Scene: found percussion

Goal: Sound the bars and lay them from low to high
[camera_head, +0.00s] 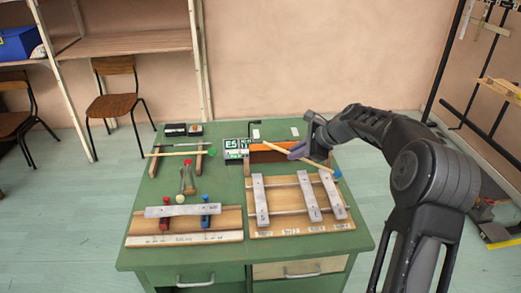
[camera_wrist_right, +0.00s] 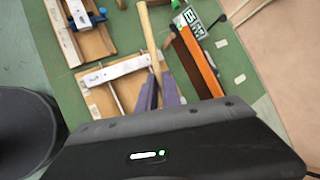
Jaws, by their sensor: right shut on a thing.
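My right gripper (camera_head: 303,152) is shut on the wooden stick of a mallet (camera_head: 322,167) with a blue head, held above the back of the green table. The stick also runs between the purple fingers in the right wrist view (camera_wrist_right: 148,40). Three grey metal bars lie across the right wooden rack (camera_head: 287,234): a left bar (camera_head: 261,202), a middle bar (camera_head: 309,198) and a right bar (camera_head: 331,192). Another bar (camera_head: 186,210) lies crosswise over the left wooden board (camera_head: 140,223). A small display (camera_head: 237,146) reads E5. My left gripper is not in view.
A green-headed mallet (camera_head: 183,153) rests on a stand at the back left. Red and blue posts (camera_head: 206,206) stand on the left board. A long orange piece (camera_head: 268,154) lies behind the rack. Small dark boxes (camera_head: 176,130) stand at the back edge.

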